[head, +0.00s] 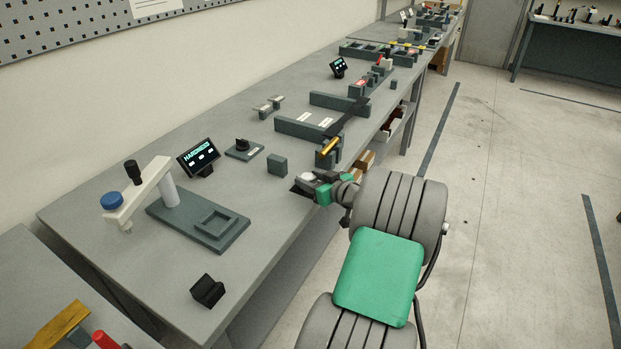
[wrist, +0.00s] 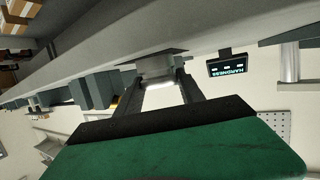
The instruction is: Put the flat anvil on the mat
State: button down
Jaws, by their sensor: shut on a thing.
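My gripper (head: 311,183) is at the front edge of the bench, shut on a pale metallic piece (head: 307,177) that looks like the flat anvil. In the wrist view this anvil (wrist: 157,72) sits between the two dark fingertips. A thin dark patch lies at the bench edge right by the anvil; it may be the mat or a shadow, I cannot tell. I cannot tell whether the anvil touches the bench. My fingers hide part of it.
A dark grey block (head: 277,164) stands just left of my gripper. A yellow-topped piece (head: 329,147) is behind it. The hardness display (head: 198,157), a press-like stand (head: 170,190) and a black block (head: 208,291) are to the left. Bench between the black block and my gripper is clear.

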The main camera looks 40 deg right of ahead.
jog(key=shift+b, duration=0.3)
jog(key=c, duration=0.7)
grip_release()
jog(key=shift+r+p, duration=0.2)
jog(key=shift+p, duration=0.15)
jog(key=b+v, duration=0.1)
jog(key=v, duration=1.1)
